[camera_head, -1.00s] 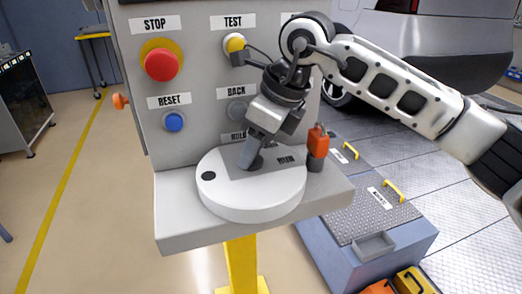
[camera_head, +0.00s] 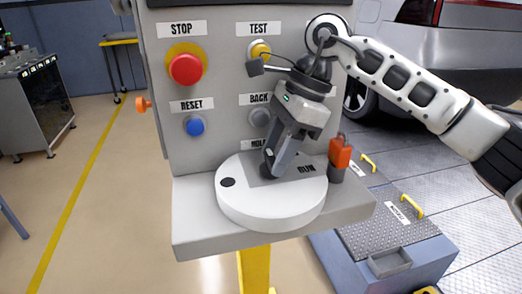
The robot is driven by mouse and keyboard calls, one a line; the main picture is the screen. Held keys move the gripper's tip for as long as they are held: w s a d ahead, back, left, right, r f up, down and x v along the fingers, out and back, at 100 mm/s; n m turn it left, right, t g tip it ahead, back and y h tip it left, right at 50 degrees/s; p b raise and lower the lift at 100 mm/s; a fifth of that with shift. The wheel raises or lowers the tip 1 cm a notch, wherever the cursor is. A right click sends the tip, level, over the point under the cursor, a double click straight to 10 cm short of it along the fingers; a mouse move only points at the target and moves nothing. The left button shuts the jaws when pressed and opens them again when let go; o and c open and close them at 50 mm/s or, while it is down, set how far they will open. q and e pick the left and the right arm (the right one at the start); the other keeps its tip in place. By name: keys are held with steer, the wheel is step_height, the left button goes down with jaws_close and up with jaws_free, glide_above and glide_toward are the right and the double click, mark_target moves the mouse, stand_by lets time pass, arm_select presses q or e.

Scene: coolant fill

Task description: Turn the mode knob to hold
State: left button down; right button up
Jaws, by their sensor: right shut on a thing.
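A white round base (camera_head: 250,207) sits on the panel's grey shelf, with a grey label plate on its top. The plate reads RUN (camera_head: 306,169) at right; the HOLD label (camera_head: 259,144) shows partly behind my gripper. My right gripper (camera_head: 272,165) comes down from above over the plate and is shut on the mode knob, which its fingers mostly hide. I cannot tell which way the knob points. A dark round spot (camera_head: 228,182) is on the base's left. My left gripper is not in view.
The panel behind holds a red STOP button (camera_head: 186,69), a blue RESET button (camera_head: 194,126), a yellow TEST button (camera_head: 260,50) and a grey BACK button (camera_head: 258,117). An orange-topped piece (camera_head: 340,152) stands close to the right of the base.

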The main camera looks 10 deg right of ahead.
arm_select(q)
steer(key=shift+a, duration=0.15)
arm_select(e)
steer(key=shift+r, duration=0.1)
steer(key=o, duration=1.4)
arm_select(q)
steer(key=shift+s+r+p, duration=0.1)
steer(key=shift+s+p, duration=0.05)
steer(key=shift+p, duration=0.35)
arm_select(e)
steer(key=v, duration=1.6)
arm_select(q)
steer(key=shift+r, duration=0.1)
